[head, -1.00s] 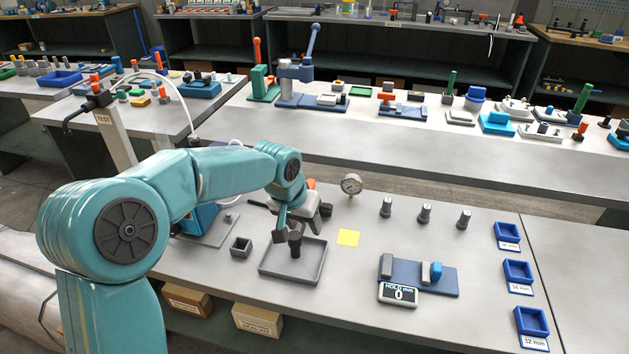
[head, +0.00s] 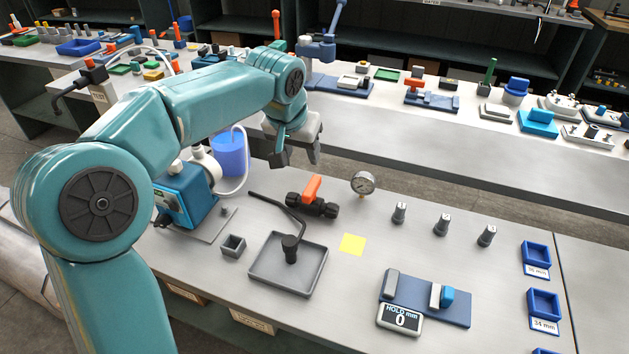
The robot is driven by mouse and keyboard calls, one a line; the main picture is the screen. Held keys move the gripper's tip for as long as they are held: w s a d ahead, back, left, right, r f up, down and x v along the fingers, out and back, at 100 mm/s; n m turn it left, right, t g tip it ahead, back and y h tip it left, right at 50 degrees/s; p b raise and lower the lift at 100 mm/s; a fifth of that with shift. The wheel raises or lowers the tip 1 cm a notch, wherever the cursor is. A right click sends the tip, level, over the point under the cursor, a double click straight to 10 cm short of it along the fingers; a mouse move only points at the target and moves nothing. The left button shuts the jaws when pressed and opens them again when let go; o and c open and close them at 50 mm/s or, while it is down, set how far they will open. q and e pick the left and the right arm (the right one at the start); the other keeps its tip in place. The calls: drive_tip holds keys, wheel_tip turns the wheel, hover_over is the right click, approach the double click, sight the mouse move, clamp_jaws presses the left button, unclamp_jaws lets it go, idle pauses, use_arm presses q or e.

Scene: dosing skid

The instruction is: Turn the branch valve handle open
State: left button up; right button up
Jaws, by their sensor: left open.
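The branch valve has a dark body with an orange handle (head: 312,188), and it lies on the bench left of the pressure gauge (head: 362,183). My left gripper (head: 297,160) is open and empty, raised above and behind the valve, clear of the handle. Its fingers point downward. My right gripper is not in the picture.
A blue pump (head: 186,196) and a blue container (head: 229,155) stand left of the valve. A yellow note (head: 352,244) lies to its right. Several grey cylinders and a blue plate (head: 452,302) are further right.

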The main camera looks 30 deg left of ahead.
sight(312, 186)
use_arm(q)
drive_tip(key=b+x, duration=0.1)
drive_tip(key=x, duration=1.4)
drive_tip(key=shift+f, duration=0.3)
drive_tip(key=shift+d, duration=0.1)
clamp_jaws()
